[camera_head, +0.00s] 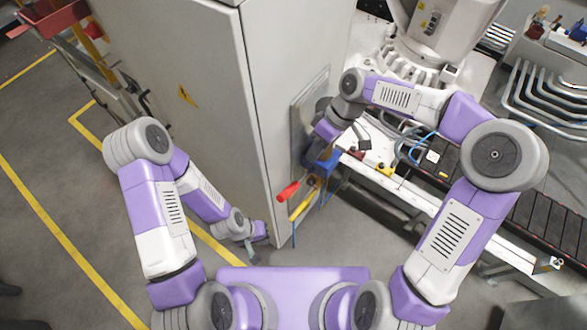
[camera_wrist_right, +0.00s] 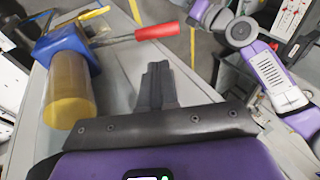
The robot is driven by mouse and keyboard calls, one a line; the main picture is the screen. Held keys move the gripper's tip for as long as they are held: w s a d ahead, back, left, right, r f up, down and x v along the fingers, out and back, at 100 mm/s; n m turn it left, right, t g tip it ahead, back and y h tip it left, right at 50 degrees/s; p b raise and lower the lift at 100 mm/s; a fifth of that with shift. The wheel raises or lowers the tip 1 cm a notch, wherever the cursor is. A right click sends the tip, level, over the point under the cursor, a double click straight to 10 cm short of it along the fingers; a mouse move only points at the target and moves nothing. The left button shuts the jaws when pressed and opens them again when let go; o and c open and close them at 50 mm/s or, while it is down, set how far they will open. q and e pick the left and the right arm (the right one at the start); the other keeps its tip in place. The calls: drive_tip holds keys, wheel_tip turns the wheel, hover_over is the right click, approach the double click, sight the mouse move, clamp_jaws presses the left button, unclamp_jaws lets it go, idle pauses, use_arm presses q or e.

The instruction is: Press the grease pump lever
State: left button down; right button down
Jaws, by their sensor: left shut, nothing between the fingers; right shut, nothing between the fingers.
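The grease pump has a blue body (camera_head: 325,166) and is mounted by the side of the grey cabinet. Its lever ends in a red handle (camera_head: 288,191) that sticks out toward the lower left. The right wrist view shows the red handle (camera_wrist_right: 157,31), the blue body (camera_wrist_right: 60,45) and the amber reservoir (camera_wrist_right: 68,96). My right gripper (camera_wrist_right: 158,68) is shut and empty, its fingertips just below the red handle in that picture; I cannot tell if they touch. In the head view its fingers are hidden near the pump. My left gripper (camera_head: 251,256) is shut and empty, low before the cabinet.
The tall grey cabinet (camera_head: 180,75) stands between my arms. A conveyor (camera_head: 480,190) and its white frame lie right of the pump.

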sight(289, 190)
drive_tip(key=shift+r, duration=0.25)
drive_tip(key=shift+s, duration=0.1)
drive_tip(key=x, duration=1.4)
